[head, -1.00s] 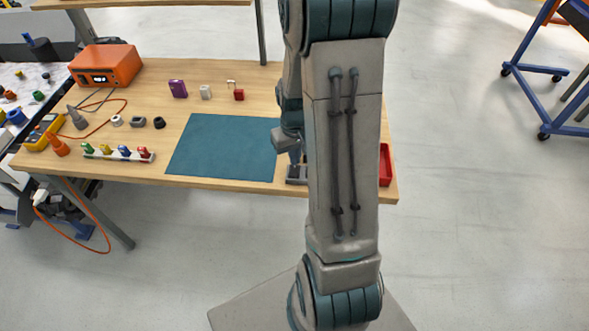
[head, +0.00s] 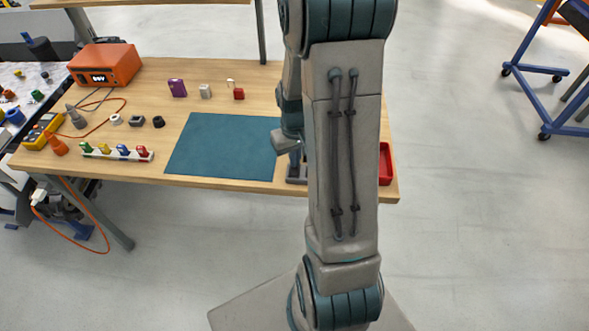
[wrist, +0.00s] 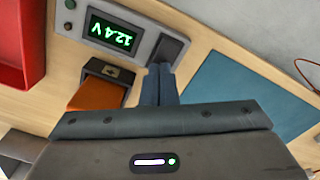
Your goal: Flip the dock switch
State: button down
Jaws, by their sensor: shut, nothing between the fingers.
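The dock panel (wrist: 142,38) shows in the wrist view, with a lit green display reading 12.4 V upside down. A dark rectangular switch (wrist: 171,47) sits beside the display. My gripper (wrist: 160,72) is shut and empty, its fingertips right at the near end of the switch; I cannot tell whether they touch it. An orange block (wrist: 98,95) sits in a dark holder (wrist: 103,70) next to the fingers. In the head view the dock is mostly hidden behind my arm; a grey part of it (head: 296,181) shows.
A red tray (wrist: 20,45) lies on the other side of the dock, and also shows in the head view (head: 386,163). A teal mat (head: 222,147) lies left of my arm. An orange box with a display (head: 105,65) and small parts occupy the table's left.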

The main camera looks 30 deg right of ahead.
jog(key=shift+f+b, duration=0.35)
jog(key=shift+f, duration=0.1)
jog(key=shift+r+p, duration=2.55)
jog(key=shift+r, duration=1)
jog(key=shift+a+r, duration=0.1)
jog(key=s+a+r+t, duration=0.1)
jog(key=s+a+r, duration=0.5)
jog(key=r, duration=0.2)
jog(key=s+a+r+t, duration=0.2)
jog(key=s+a+r, duration=0.4)
jog(key=s+r, duration=0.1)
jog(key=shift+r+n, duration=0.4)
jog(key=shift+r, duration=0.5)
